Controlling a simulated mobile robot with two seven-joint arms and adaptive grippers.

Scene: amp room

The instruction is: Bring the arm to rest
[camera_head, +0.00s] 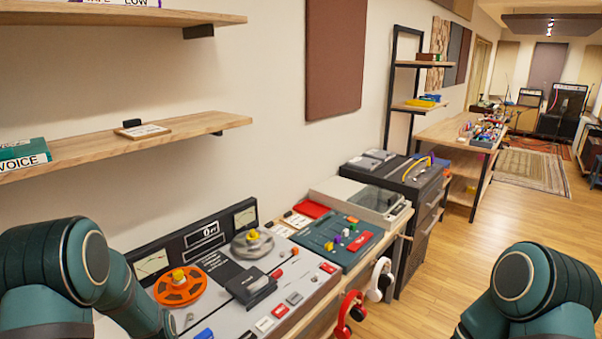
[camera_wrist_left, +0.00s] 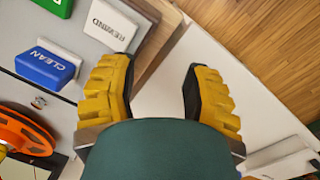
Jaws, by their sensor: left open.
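My left gripper (camera_wrist_left: 155,100) shows in the left wrist view with its two yellow fingers spread apart and nothing between them. It is above the front edge of the tape machine's bench, next to the blue CLEAN key (camera_wrist_left: 45,68) and the white REWIND key (camera_wrist_left: 110,24). In the head view, my left arm (camera_head: 70,265) comes in at the lower left, and its gripper is out of frame. My right arm (camera_head: 530,285) shows at the lower right, and its gripper is also out of frame.
A reel-to-reel tape machine (camera_head: 225,275) with an orange reel (camera_head: 180,287) sits beside a green mixer panel (camera_head: 335,242). Red headphones (camera_head: 350,312) and white headphones (camera_head: 379,280) hang at the bench front. Wall shelves (camera_head: 125,145) stick out above. Wooden floor (camera_head: 450,255) is open at right.

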